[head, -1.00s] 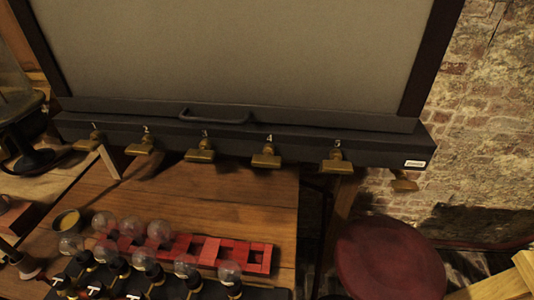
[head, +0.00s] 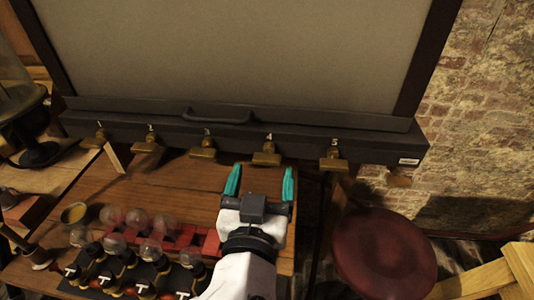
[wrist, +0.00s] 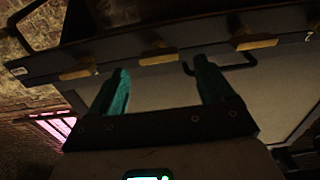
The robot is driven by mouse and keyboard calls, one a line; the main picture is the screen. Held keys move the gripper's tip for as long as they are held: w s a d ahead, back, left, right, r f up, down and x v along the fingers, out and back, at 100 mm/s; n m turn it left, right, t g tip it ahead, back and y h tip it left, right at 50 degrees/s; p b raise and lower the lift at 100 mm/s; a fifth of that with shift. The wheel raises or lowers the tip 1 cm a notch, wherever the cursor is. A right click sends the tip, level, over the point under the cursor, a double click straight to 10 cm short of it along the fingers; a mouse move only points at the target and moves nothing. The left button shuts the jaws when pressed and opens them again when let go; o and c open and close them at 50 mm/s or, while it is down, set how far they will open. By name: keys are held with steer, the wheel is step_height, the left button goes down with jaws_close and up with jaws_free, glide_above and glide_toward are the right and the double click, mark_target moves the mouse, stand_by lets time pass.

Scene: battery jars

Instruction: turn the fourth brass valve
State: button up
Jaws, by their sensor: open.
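The fourth brass valve (head: 267,153) hangs from the front of the dark bar under the label 4. Its flat handle lies crosswise in the head view. My gripper (head: 261,181) is open and empty, its two teal fingers pointing at this valve from just below it in the picture. In the wrist view my gripper (wrist: 160,68) frames what appears to be the fourth valve (wrist: 157,50), a little beyond the fingertips and between them. I see no contact.
The third valve (head: 204,148) and fifth valve (head: 334,160) flank the fourth. A wooden table (head: 175,188) carries glass bulbs (head: 138,221) and red blocks (head: 211,243) left of my arm. A red round stool (head: 384,252) stands at right.

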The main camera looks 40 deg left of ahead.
mark_target(266, 163)
steer(key=x, duration=0.5)
steer(key=shift+w+a+p, duration=0.15)
steer(key=shift+w+p, duration=0.15)
steer(key=c, duration=1)
